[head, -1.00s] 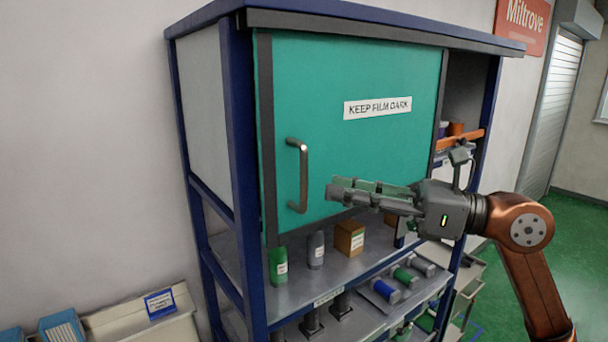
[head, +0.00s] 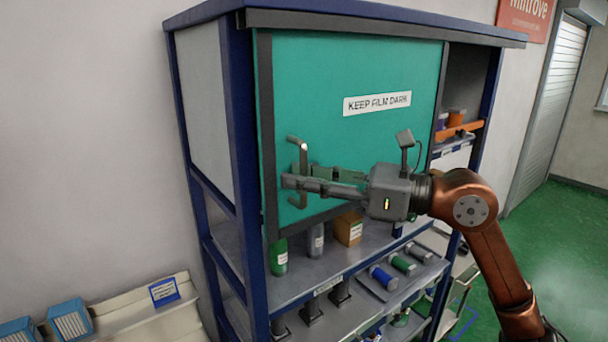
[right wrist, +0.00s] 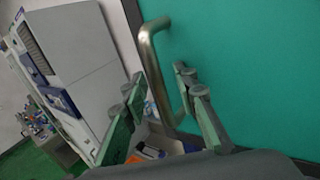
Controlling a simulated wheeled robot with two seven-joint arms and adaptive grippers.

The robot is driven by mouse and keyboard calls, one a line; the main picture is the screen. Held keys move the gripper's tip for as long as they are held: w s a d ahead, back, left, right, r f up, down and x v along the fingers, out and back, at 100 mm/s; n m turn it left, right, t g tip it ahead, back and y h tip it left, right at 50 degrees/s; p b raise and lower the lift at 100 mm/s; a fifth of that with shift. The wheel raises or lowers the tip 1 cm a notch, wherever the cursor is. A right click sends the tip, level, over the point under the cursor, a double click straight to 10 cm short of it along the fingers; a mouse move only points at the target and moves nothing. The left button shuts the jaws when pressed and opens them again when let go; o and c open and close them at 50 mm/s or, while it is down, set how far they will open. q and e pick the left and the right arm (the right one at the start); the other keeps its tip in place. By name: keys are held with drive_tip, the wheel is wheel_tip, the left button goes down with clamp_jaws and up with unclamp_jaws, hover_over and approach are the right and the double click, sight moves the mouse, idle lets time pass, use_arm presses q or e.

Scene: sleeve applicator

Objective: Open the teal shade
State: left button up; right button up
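The teal shade (head: 350,65) hangs closed over the upper left of the blue-framed cabinet and bears a white "KEEP FILM DARK" label (head: 377,103). A grey metal bar handle (head: 303,152) stands upright near its left edge. My right gripper (head: 298,177) is at the handle's lower half, its fingers pointing left. In the right wrist view, the handle (right wrist: 152,55) passes between the two spread fingers (right wrist: 158,88), with gaps visible beside it. The shade (right wrist: 250,60) fills the right of that view. My left gripper is in neither view.
The cabinet's shelf (head: 290,285) below the shade holds a green bottle (head: 278,257), a grey bottle (head: 316,241) and a brown box (head: 348,229). A pale bench (head: 120,325) stands lower left.

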clamp_jaws()
idle(0.6)
